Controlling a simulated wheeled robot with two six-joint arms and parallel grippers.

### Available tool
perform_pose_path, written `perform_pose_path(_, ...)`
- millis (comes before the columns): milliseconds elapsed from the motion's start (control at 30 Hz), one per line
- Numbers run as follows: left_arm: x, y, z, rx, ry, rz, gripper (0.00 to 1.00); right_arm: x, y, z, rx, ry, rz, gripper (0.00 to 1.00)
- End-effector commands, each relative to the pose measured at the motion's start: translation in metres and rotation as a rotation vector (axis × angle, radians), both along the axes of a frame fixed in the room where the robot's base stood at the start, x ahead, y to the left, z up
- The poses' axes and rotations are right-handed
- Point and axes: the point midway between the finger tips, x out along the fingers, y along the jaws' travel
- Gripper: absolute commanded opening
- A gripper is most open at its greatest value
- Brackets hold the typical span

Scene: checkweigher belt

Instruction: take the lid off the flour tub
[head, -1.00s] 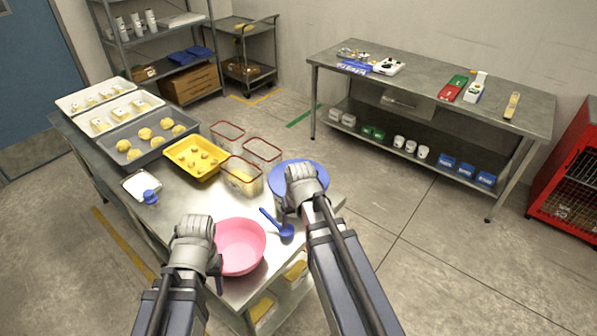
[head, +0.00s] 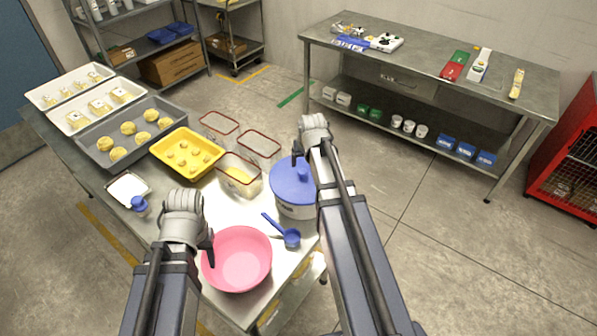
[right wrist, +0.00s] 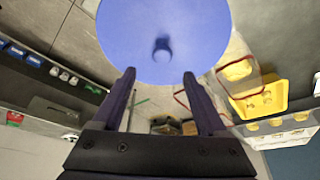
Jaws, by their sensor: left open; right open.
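A pink bowl (head: 238,262) and a blue scoop (head: 287,234) stand in front of the tub. Clear red-rimmed containers (head: 240,175), a yellow tray (head: 186,152) and a grey tray (head: 97,143) lie behind and to the left.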

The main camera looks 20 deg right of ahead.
Motion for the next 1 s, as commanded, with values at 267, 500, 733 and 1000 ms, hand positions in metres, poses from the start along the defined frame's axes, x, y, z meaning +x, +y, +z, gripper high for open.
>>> perform_pose_path(267, 0.0, 0.0, -0.015, 0.0, 0.0, -0.002, 0.5, 0.005, -0.001, -0.015, 0.0, 0.001, 0.0, 0.76)
perform_pose_path(500, 0.0, 0.0, -0.025, 0.001, 0.0, -0.004, 0.5, 0.01, -0.002, -0.026, 0.0, 0.001, 0.0, 0.76)
perform_pose_path(733, 0.0, 0.0, -0.034, 0.001, 0.0, -0.003, 0.5, 0.012, -0.002, -0.034, 0.0, 0.001, 0.001, 0.76)
perform_pose_path(1000, 0.0, 0.0, -0.066, 0.001, 0.0, -0.002, 0.5, 0.024, -0.002, -0.066, 0.0, 0.001, 0.001, 0.76)
